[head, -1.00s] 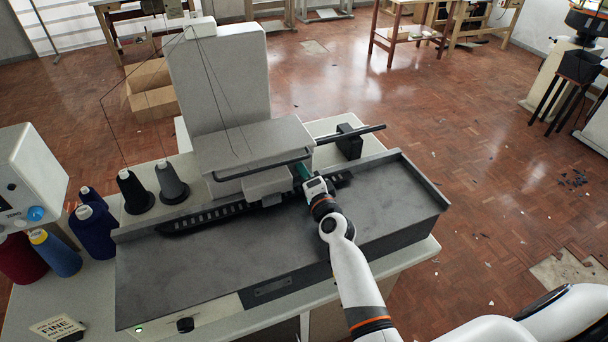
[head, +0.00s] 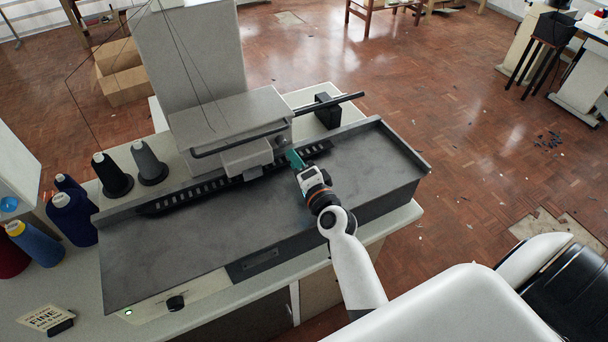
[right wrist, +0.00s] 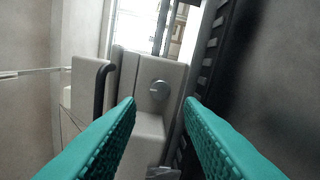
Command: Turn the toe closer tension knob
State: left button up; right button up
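A round grey knob (right wrist: 160,90) with a short mark across its face sits on the end face of the sewing machine head, seen in the right wrist view. In the head view a small knob (head: 281,140) shows on the machine head's right end. My right gripper (head: 293,158) is just right of and below that end, over the dark bed. In the right wrist view its teal fingers (right wrist: 160,103) are apart and empty, with the knob ahead between the tips and not touched. My left gripper is not in view.
The sewing machine (head: 225,118) stands on a dark metal bed (head: 200,235) with a raised rim. A black knob (head: 176,303) is on the bed's front panel. Thread cones (head: 112,175) and a "FINE" card (head: 45,318) are at left. A dark rod (head: 330,101) sticks out behind.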

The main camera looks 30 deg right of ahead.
jog(key=s, duration=0.5)
jog(key=shift+a+r+b, duration=0.1)
jog(key=shift+b, duration=0.2)
